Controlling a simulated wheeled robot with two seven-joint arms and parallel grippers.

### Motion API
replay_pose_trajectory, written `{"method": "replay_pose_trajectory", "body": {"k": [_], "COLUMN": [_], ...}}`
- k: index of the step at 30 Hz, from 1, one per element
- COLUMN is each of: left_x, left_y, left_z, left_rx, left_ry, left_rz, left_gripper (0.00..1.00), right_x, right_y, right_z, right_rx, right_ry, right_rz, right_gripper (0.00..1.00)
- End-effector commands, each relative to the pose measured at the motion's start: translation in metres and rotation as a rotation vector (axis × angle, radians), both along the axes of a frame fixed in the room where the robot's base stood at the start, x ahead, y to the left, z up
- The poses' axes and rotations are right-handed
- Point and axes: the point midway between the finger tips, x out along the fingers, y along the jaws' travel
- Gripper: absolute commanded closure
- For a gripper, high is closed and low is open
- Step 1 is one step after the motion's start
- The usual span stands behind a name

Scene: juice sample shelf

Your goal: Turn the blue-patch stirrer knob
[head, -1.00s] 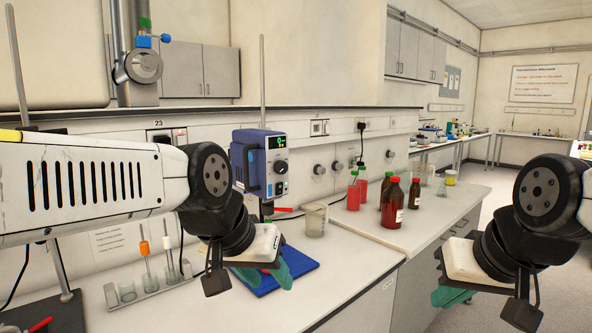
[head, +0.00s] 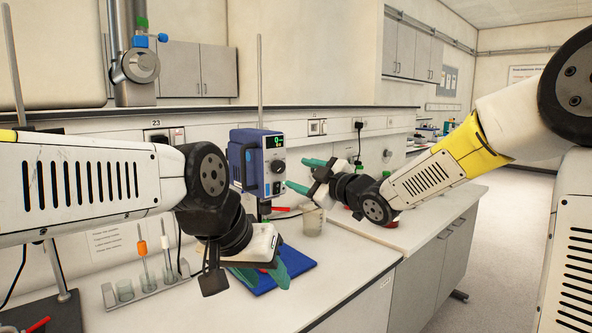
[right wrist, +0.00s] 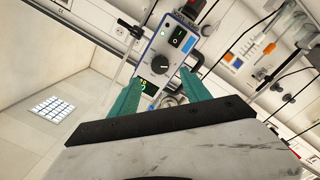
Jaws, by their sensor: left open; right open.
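My left gripper (head: 270,277) is open and low over the blue mat (head: 296,262).
A beaker (head: 312,220) stands below my right gripper. My right forearm covers most of the bottles. Wall valves and sockets are behind. The bench front (head: 340,255) is clear.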

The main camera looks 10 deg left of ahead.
Motion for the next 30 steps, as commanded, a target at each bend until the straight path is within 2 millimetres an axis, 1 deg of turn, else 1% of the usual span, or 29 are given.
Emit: {"method": "replay_pose_trajectory", "body": {"k": [5, 12, 15, 19, 27, 29, 30], "left_x": [0.0, 0.0, 0.0, 0.0, 0.0, 0.0, 0.0], "left_y": [0.0, 0.0, 0.0, 0.0, 0.0, 0.0, 0.0], "left_z": [0.0, 0.0, 0.0, 0.0, 0.0, 0.0, 0.0], "left_rx": [0.0, 0.0, 0.0, 0.0, 0.0, 0.0, 0.0], "left_ry": [0.0, 0.0, 0.0, 0.0, 0.0, 0.0, 0.0], "left_rz": [0.0, 0.0, 0.0, 0.0, 0.0, 0.0, 0.0], "left_gripper": [0.56, 0.56, 0.56, 0.56, 0.56, 0.56, 0.56], "right_x": [0.011, 0.036, 0.044, 0.049, 0.051, 0.051, 0.051], "right_y": [0.016, 0.045, 0.053, 0.059, 0.06, 0.06, 0.06], "right_z": [0.002, 0.001, 0.001, 0.001, 0.001, 0.001, 0.001], "right_rx": [0.008, 0.008, 0.008, 0.006, 0.005, 0.005, 0.005], "right_ry": [-0.008, -0.006, -0.006, -0.006, -0.005, -0.005, -0.005], "right_rz": [0.011, 0.01, 0.007, 0.007, 0.006, 0.006, 0.006], "right_gripper": [0.44, 0.44, 0.44, 0.44, 0.44, 0.56, 0.64]}}
